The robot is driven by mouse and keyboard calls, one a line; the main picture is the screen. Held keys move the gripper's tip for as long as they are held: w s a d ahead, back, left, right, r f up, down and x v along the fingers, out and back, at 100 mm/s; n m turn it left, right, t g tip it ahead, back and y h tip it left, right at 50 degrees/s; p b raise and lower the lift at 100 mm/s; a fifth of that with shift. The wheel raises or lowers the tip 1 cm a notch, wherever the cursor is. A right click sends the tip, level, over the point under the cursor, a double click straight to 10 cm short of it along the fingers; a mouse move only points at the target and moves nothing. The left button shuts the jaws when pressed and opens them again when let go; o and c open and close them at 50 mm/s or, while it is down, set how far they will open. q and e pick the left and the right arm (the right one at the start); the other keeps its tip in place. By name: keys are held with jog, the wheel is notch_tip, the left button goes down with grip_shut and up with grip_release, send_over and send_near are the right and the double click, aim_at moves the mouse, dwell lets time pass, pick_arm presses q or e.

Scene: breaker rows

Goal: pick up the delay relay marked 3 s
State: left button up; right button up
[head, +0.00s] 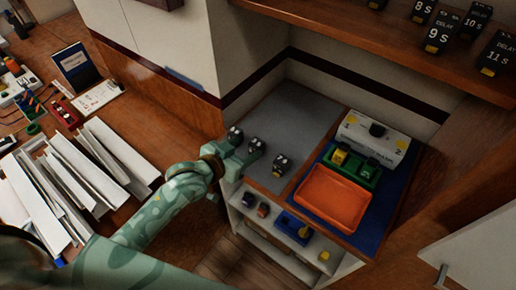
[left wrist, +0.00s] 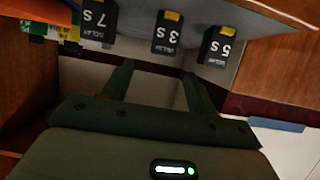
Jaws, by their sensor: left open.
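The delay relay marked 3 s (left wrist: 166,34) is a dark block with a yellow tab, standing on the grey counter top. In the head view it is the middle relay (head: 256,145) of three. In the left wrist view its label is upside down, between the 7 s relay (left wrist: 97,25) and the 5 s relay (left wrist: 218,46). My left gripper (head: 241,158) is open and empty at the counter's front edge. In the left wrist view its fingers (left wrist: 158,78) point towards the 3 s relay, which lies ahead of the gap, apart from them. My right gripper is not in view.
On the counter (head: 298,118), the 5 s (head: 235,135) and 7 s (head: 281,163) relays stand close on either side. An orange tray (head: 331,197), green holder (head: 364,176) and white box (head: 375,139) are to the right. A shelf (head: 400,38) with more relays hangs above.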

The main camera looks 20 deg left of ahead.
aim_at(253, 146)
pick_arm(q)
jog(key=shift+x, duration=0.95)
jog(key=w+f+b, duration=0.1)
jog(key=w+d+f+b, duration=0.1)
jog(key=w+f, duration=0.1)
jog(key=shift+w+d, duration=0.1)
jog(key=shift+w, duration=0.15)
jog(key=shift+w+d+f+b, duration=0.1)
jog(key=shift+w+b, duration=0.2)
jog(key=shift+w, duration=0.1)
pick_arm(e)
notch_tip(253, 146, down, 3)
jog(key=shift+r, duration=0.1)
pick_arm(q)
jog(key=shift+s, duration=0.1)
jog(key=shift+c, duration=0.4)
jog(key=c, duration=1)
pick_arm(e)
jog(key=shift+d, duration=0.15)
